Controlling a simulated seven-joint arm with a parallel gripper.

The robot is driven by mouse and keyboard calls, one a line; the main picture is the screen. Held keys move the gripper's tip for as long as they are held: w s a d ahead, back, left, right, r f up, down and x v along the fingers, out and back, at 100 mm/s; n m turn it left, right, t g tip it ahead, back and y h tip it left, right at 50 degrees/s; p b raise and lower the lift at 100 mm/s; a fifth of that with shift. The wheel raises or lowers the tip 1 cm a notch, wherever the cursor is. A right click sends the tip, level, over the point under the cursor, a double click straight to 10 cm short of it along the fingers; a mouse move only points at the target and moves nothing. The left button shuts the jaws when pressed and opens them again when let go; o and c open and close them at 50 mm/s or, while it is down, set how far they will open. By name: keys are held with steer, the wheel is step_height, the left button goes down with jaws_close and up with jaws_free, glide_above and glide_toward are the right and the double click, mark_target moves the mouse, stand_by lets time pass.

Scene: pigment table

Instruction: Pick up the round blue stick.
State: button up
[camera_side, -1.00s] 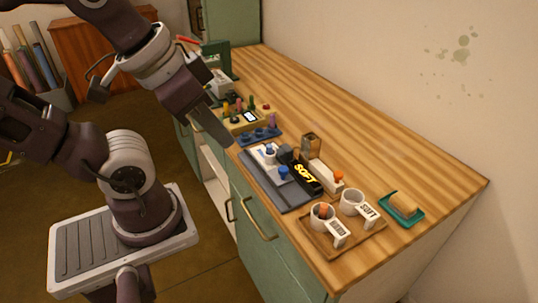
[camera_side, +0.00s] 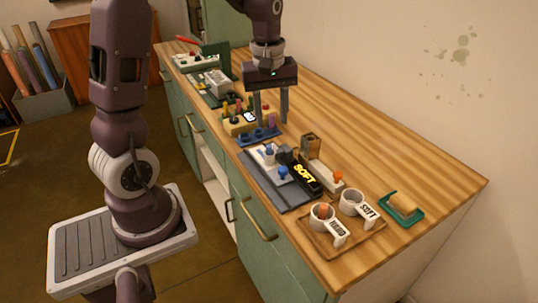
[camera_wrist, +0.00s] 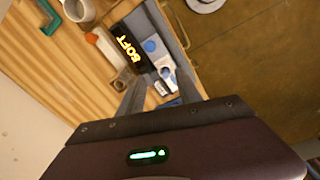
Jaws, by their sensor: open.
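Two blue round-topped pieces stand on the pale plate on the dark mat: one at the back (camera_side: 269,150) and one nearer the front (camera_side: 282,172). Both blue tops show in the wrist view, one at the top (camera_wrist: 150,46) and one lower (camera_wrist: 166,72). A low blue rack (camera_side: 259,137) with dark round spots lies just behind them. I cannot tell which blue item is the round blue stick. My gripper (camera_side: 271,120) points down, open and empty, above the blue rack, behind and above the blue-topped pieces.
A yellowish holder (camera_side: 236,125) of coloured sticks stands close behind the blue rack. Cups stand on a wooden tray (camera_side: 373,243).

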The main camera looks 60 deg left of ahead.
mark_target(269, 146)
steer(key=a+f, duration=0.1)
steer(key=f, duration=0.2)
steer(key=w+a+f+n, duration=0.1)
steer(key=f, duration=0.3)
steer(key=a+f+n, duration=0.1)
steer(key=f, duration=0.3)
steer(key=shift+w+a+f+g, duration=0.1)
steer(key=shift+w+a+g, duration=0.2)
steer(key=shift+a+g, duration=0.1)
jaws_close()
